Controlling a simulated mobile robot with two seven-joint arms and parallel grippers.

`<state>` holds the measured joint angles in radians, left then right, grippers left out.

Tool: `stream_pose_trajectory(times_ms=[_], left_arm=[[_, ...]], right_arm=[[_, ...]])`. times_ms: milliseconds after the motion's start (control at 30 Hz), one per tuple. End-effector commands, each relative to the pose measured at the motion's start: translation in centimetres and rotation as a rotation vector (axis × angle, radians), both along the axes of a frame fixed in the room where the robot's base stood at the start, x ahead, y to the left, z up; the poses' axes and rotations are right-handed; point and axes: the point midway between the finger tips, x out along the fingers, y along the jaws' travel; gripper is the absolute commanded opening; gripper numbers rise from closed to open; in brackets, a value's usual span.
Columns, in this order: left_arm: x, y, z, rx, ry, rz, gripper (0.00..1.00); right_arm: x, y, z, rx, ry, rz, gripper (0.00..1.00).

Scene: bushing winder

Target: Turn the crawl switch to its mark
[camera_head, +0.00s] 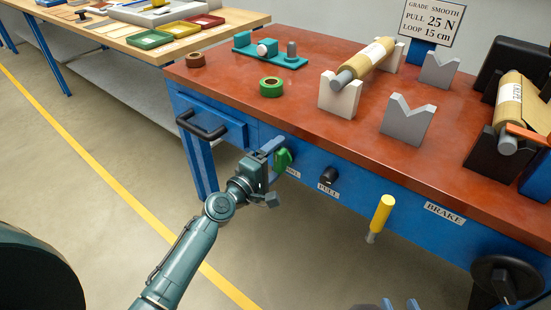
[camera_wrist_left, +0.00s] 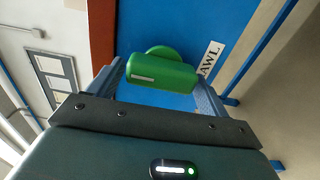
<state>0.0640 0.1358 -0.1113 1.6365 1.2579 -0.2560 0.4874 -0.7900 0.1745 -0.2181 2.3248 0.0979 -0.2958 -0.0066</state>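The crawl switch is a green knob (camera_head: 283,158) on the blue front panel of the bench. In the left wrist view the green knob (camera_wrist_left: 160,72) has a wide grip bar with a short white line at its left end. A white label (camera_wrist_left: 210,58) beside it reads "AWL", its start hidden. My left gripper (camera_head: 272,151) is at the knob. Its fingers (camera_wrist_left: 163,88) stand apart on either side of the bar; I cannot tell whether they touch it. My right gripper (camera_head: 400,303) shows only as two separated fingertips at the bottom edge. The switch's target mark is not discernible.
A black PULL knob (camera_head: 328,176), a yellow handle (camera_head: 381,213) and a black brake crank (camera_head: 506,278) are on the bench front to the right. A drawer handle (camera_head: 201,124) is to the left. Tape rolls, V-blocks and a wrapped roller (camera_head: 367,59) stand on the red top.

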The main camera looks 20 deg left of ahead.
Motion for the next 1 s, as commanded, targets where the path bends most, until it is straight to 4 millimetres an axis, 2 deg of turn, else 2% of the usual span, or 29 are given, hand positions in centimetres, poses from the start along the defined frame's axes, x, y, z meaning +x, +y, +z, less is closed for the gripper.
stream_pose_trajectory(times_ms=[100, 333, 467, 800, 1000], left_arm=[[0.0, 0.0, 0.0, 0.001, 0.0, 0.0, 0.85], [-0.1, 0.1, 0.0, 0.003, -0.001, 0.001, 0.85], [-1.2, 0.5, 0.0, 0.004, -0.001, 0.001, 0.85], [-8.1, 2.9, -0.3, 0.006, 0.001, 0.0, 0.85], [-11.2, 4.1, -0.2, 0.003, 0.0, 0.0, 0.85]], right_arm=[[0.0, 0.0, 0.0, 0.0, 0.0, 0.0, 0.36], [0.0, 0.0, 0.0, 0.0, 0.0, 0.0, 0.36], [0.0, 0.0, 0.0, 0.0, 0.0, 0.0, 0.36], [-0.2, -0.1, -0.5, -0.003, -0.01, -0.002, 0.36], [-0.2, -0.4, 0.2, -0.001, -0.047, -0.01, 0.36]])
